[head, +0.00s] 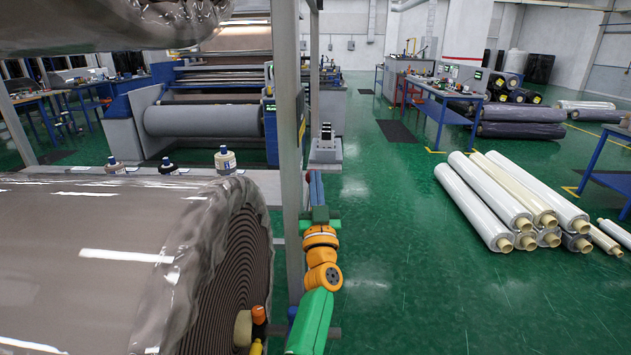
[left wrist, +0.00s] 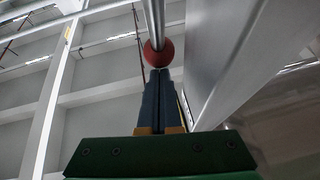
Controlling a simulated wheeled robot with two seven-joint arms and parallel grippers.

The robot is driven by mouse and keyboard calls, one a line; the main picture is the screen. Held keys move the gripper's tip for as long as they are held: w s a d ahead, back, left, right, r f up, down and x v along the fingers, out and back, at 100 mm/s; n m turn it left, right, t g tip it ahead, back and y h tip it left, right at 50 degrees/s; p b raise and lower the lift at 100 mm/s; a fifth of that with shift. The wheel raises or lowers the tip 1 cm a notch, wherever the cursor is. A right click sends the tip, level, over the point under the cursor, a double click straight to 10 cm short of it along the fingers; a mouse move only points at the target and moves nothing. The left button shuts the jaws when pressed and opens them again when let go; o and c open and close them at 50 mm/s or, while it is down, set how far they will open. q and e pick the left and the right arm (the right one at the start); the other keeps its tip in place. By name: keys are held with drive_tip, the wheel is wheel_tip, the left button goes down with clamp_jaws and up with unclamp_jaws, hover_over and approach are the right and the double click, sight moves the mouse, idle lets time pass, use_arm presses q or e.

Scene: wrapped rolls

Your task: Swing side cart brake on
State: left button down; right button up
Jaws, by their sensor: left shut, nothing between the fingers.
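My left gripper (head: 315,188) reaches forward just right of a grey upright post (head: 290,130). Its blue fingers are closed together with nothing between them. In the left wrist view the fingers (left wrist: 160,78) point at a red ball knob (left wrist: 159,53) on the end of a thin metal rod (left wrist: 155,20), which looks like the brake lever. The knob is right at the fingertips; I cannot tell whether they touch. My right gripper is not in view.
A large wrapped brown roll (head: 90,255) fills the lower left, close to my arm. Several white wrapped rolls (head: 480,200) lie on the green floor at right. Floor between the post and those rolls is clear. A broad grey surface (left wrist: 230,60) stands right of the knob.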

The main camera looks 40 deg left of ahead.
use_arm(q)
drive_tip(key=w+a+g+h+p, duration=0.1)
drive_tip(key=w+p, duration=0.1)
drive_tip(key=p, duration=0.1)
drive_tip(key=shift+a+f, duration=0.1)
drive_tip(key=shift+f, duration=0.05)
idle(0.3)
